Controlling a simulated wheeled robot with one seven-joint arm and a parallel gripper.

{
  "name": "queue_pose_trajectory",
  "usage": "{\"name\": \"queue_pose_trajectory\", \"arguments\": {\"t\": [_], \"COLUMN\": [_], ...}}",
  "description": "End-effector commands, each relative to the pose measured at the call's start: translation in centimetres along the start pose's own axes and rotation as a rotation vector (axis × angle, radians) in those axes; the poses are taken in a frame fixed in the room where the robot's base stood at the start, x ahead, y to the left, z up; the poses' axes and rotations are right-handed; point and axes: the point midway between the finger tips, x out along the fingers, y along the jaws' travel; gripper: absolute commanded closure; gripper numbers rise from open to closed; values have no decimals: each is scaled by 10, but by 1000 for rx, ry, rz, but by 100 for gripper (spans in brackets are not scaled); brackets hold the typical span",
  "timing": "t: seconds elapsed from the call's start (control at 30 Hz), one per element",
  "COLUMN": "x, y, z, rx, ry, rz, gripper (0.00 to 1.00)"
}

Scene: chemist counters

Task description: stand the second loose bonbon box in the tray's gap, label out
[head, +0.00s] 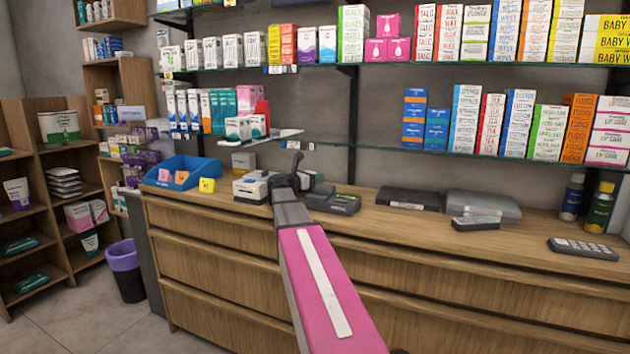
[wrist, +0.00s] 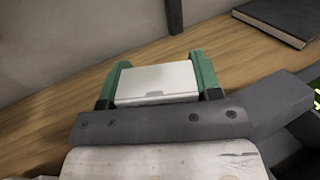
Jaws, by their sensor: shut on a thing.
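The blue tray (head: 183,166) stands at the left end of the counter. Two small orange-pink boxes (head: 172,176) show in it. A small yellow box (head: 207,185) stands beside its right front corner, outside the tray. In the wrist view my gripper (wrist: 158,80) has its green fingers shut on a plain whitish box (wrist: 157,82), with a finger on each side. No label shows on the face turned to the wrist camera. The wood counter shows behind and around the box.
A white-and-dark device (head: 252,188) stands between tray and arm. A dark terminal (head: 333,201) is right of the arm. A black flat case (head: 408,198) lies farther right, also in the wrist view (wrist: 280,18).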

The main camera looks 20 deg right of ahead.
Motion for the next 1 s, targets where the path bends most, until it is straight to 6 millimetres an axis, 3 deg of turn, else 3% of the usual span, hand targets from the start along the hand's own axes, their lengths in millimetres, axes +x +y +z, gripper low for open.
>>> {"name": "queue_pose_trajectory", "arguments": {"t": [0.1,0.47,0.5,0.53,0.87,1.0], "x": [10,11,11,10,10,-5], "y": [0,0,0,0,0,0], "z": [-11,-14,-15,-14,-12,-12], "rx": [0,0,0,0,1,1], "ry": [1,1,1,1,1,1], "rz": [-1,0,0,0,0,3], "gripper": [65,65,36,32,32,32]}}
